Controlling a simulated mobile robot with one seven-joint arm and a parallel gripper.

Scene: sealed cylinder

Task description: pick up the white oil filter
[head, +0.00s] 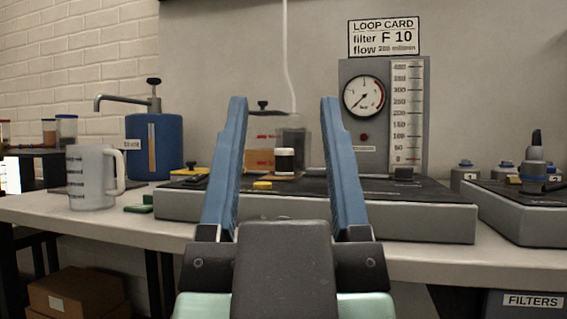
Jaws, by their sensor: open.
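A small white cylinder with a dark band (285,160) shows between my fingers, and it looks like the white oil filter. It appears to stand upright toward the back of the low dark-topped platform (400,212), in front of a translucent grey container (293,136). My gripper (284,100) is open and empty, with its two blue fingers spread on either side of the cylinder in the picture. The cylinder lies beyond the fingers, and they do not appear to touch it. No other white filter can be clearly made out.
A measuring jug (91,180) and a blue pump canister (154,145) stand at left. A gauge panel (384,118) rises behind the platform. A second platform with a dark-topped fitting (535,165) is at right. A "FILTERS" bin (520,304) sits below the bench.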

